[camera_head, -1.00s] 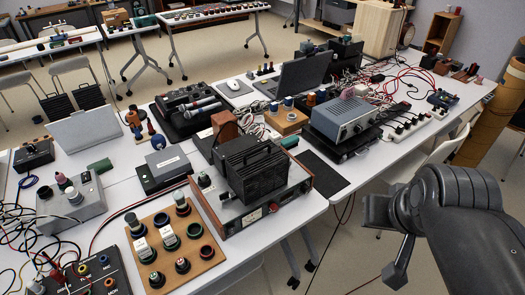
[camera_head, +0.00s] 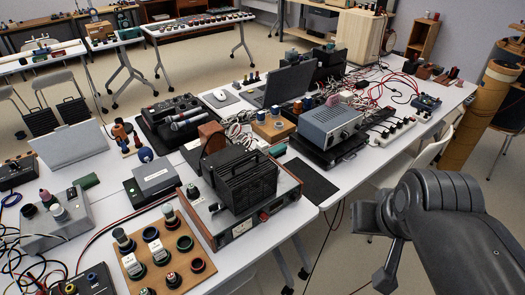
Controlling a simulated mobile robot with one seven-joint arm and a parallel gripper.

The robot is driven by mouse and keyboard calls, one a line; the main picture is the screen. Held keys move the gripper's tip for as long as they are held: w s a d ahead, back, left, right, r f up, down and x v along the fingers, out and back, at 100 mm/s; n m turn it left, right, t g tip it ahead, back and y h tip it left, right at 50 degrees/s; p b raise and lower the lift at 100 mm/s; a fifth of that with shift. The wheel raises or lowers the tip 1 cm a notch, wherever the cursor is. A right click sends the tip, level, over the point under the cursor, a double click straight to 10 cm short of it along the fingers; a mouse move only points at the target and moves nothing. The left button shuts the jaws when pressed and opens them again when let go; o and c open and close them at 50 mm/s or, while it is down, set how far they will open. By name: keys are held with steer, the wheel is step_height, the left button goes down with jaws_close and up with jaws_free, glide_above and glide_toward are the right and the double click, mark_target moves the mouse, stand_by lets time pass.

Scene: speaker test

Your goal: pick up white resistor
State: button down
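No single thing can be told for sure as the white resistor. Two small white blocks with dark markings, a nearer block (camera_head: 132,265) and a farther block (camera_head: 159,252), stand on a wooden board (camera_head: 190,284) at the lower left. Dark round sockets and knobbed parts share that board. My gripper (camera_head: 378,241) is at the lower right, beyond the table's front edge and over the floor, well to the right of the board. Its two fingers look apart, with nothing seen between them.
A black finned unit on a red-sided device (camera_head: 291,193) stands right of the board. A grey instrument (camera_head: 330,122), a laptop (camera_head: 282,86) and tangled cables fill the table farther back. A black mat (camera_head: 305,180) lies bare near the front edge. A chair (camera_head: 405,160) stands beside the table.

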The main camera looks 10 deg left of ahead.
steer(key=c, duration=2.2)
jaws_free()
steer(key=c, duration=0.9)
jaws_free()
